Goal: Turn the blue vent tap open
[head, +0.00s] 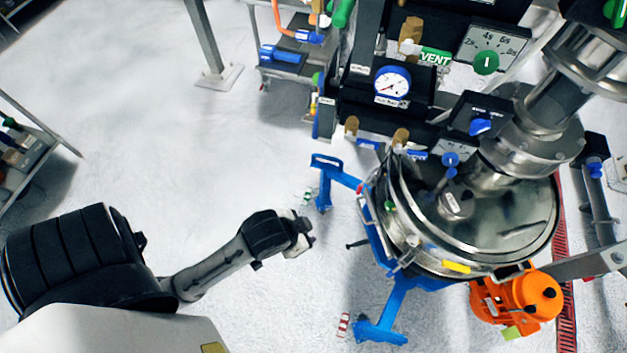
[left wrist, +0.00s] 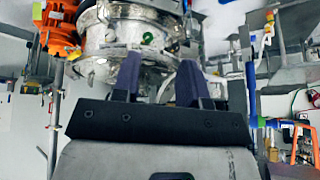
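Several small blue handles sit on the sifter's panel and lid. Two brass valves have blue lever handles (head: 368,143) and (head: 416,155), and a blue knob (head: 480,126) sits on a black box. A green VENT label (head: 436,57) is beside a brass fitting higher up; I cannot tell which blue handle is the vent tap. My left gripper (head: 303,232) is left of the sifter, apart from every handle. In the left wrist view its two fingers (left wrist: 158,82) are spread and empty, pointing towards the steel vessel. My right gripper is not in view.
The round steel sifter (head: 400,235) stands in a blue frame (head: 385,315). An orange motor (head: 518,298) is at its front right. A pressure gauge (head: 392,82) and timer dial (head: 495,48) are behind. A cart (head: 285,62) stands back left. Floor left of the sifter is clear.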

